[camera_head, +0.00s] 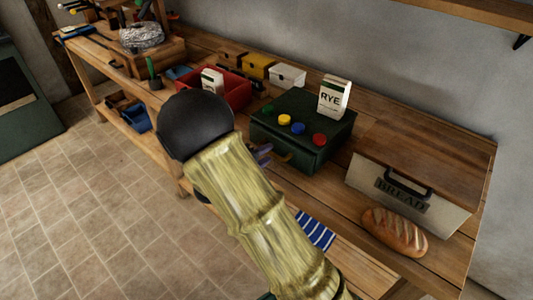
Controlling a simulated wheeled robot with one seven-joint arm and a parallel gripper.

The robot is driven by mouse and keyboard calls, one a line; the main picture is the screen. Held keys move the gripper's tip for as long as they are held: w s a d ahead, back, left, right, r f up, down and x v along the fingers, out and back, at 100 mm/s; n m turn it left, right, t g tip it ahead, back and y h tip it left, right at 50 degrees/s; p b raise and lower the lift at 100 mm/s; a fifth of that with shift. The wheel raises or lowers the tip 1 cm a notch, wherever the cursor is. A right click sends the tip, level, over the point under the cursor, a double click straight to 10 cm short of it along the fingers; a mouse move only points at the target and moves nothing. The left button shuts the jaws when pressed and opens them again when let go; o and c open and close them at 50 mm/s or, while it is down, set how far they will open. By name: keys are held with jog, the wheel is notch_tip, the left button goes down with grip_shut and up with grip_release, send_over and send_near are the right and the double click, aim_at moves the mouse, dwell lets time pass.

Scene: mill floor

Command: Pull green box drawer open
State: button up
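The green box (330,132) stands on the wooden workbench, right of the picture's middle. Its dark green front faces the near edge, with what looks like a brass handle low on it, partly hidden by my gripper. Blue, yellow and red round knobs sit on its top, and a white RYE packet (333,98) stands at the back of the top. My gripper (264,153) shows only as small purplish finger tips beside my arm, close to the left part of the box front. My arm hides the rest, so touch and finger opening cannot be told. The drawer appears shut.
A red tray (236,92) holding a packet lies left of the box. Small brown, yellow and white boxes (287,76) stand behind. A bread box (405,200), a loaf (395,232) and a blue striped cloth (314,231) lie right. Tiled floor at left is clear.

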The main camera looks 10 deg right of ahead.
jog(key=shift+w+d+f, duration=0.1)
jog(key=shift+w+d, duration=0.2)
jog(key=shift+d, duration=0.1)
jog(key=shift+c, duration=0.4)
grip_shut()
jog(key=shift+s, duration=0.1)
